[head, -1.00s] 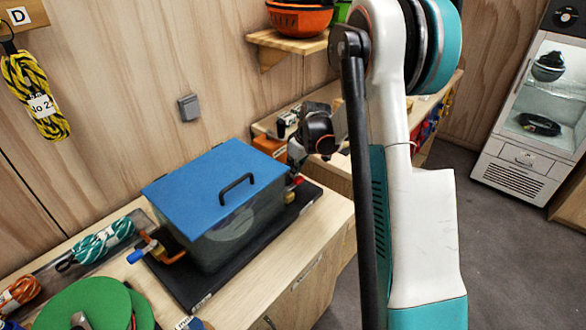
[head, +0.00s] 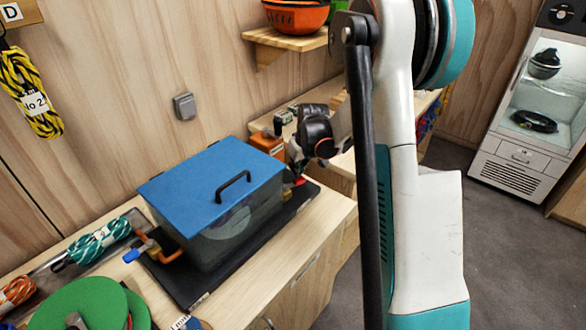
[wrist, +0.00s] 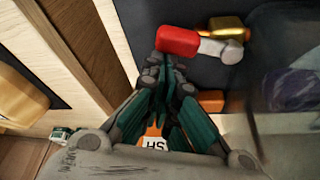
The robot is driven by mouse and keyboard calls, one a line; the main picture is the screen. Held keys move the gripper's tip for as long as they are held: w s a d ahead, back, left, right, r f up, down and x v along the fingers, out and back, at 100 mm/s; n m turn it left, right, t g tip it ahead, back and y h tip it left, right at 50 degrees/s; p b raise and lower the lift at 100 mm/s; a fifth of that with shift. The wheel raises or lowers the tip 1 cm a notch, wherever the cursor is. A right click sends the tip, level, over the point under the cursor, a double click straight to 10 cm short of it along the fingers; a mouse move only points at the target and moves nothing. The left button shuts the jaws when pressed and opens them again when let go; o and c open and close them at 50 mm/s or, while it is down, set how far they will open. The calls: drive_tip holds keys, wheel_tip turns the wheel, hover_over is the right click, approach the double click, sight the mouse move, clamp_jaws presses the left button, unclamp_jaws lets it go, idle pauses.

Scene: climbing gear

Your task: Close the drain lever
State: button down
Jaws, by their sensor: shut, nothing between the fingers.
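The red lever (wrist: 178,41) shows in the wrist view on a pale round hub beside a brass fitting (wrist: 228,28). It lies roughly crosswise in that picture, over a dark mat. My gripper (wrist: 170,70) is shut and empty, its fingertips just below the red lever; I cannot tell if they touch it. In the head view my gripper (head: 295,170) is at the right end of the clear tank (head: 236,232) with a blue lid (head: 195,190). A bit of the red lever (head: 299,181) shows under it; the fitting is mostly hidden there.
An orange pipe with a blue handle (head: 134,255) is at the tank's left end. The tank stands on a black mat (head: 190,290) on the wooden bench. Green discs (head: 75,305) and rope coils lie left. An orange box (head: 267,142) is behind my gripper.

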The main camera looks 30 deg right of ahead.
drive_tip(key=s+m, duration=0.1)
drive_tip(key=m, duration=0.1)
drive_tip(key=s+m+h, duration=0.1)
drive_tip(key=shift+s+d+m+b, duration=0.15)
drive_tip(key=shift+d+m+b, duration=0.15)
drive_tip(key=shift+m, duration=0.1)
drive_tip(key=s+m, duration=0.1)
drive_tip(key=m, duration=0.1)
drive_tip(key=s+m+g+h, duration=0.1)
drive_tip(key=m, duration=0.1)
drive_tip(key=shift+s+a+m+h+b, duration=0.15)
drive_tip(key=shift+s+m+h+b, duration=0.15)
drive_tip(key=shift+s, duration=0.1)
drive_tip(key=shift+s+a, duration=0.2)
drive_tip(key=shift+s, duration=0.45)
drive_tip(key=shift+d, duration=0.1)
drive_tip(key=shift+s+d, duration=0.45)
drive_tip(key=shift+s, duration=0.1)
drive_tip(key=shift+r, duration=0.1)
